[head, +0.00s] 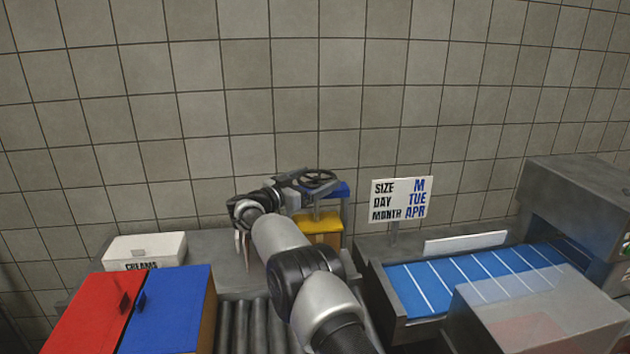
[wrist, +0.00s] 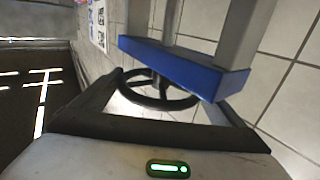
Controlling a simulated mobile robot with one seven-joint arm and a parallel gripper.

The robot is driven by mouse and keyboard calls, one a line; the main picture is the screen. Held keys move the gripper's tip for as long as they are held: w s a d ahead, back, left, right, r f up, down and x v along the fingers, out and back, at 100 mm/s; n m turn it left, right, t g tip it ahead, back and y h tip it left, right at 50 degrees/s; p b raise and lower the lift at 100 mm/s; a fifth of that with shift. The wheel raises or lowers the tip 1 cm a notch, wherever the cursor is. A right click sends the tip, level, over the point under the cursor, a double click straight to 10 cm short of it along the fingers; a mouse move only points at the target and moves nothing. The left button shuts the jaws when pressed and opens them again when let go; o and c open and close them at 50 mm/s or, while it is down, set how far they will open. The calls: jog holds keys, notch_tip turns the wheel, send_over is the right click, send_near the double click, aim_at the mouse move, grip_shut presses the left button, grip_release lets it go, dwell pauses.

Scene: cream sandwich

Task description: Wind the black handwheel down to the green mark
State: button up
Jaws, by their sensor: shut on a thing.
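The black handwheel (head: 320,177) sits at the top of a small press near the wall, with a blue part (head: 340,189) beside it and a yellow block (head: 318,224) below. My gripper (head: 300,182) is at the wheel's left side in the head view. In the wrist view the black handwheel (wrist: 158,103) shows between the two dark fingers of my gripper (wrist: 172,95), which is shut on it. A blue bar (wrist: 180,66) crosses close above the wheel there. The exact finger contact is partly hidden. I cannot make out the green mark.
A sign (head: 402,200) reading size, day and month stands right of the press. A blue conveyor (head: 430,285) and grey machine (head: 575,205) are further right. Left are a white box (head: 145,250) and red (head: 90,310) and blue (head: 168,310) bins. Rollers (head: 242,325) run in front.

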jog(key=shift+r, duration=0.2)
jog(key=o, duration=0.7)
jog(key=shift+o, duration=0.2)
jog(key=shift+f, duration=0.1)
jog(key=shift+s+a, duration=0.35)
jog(key=shift+a, duration=0.05)
jog(key=v, duration=1.6)
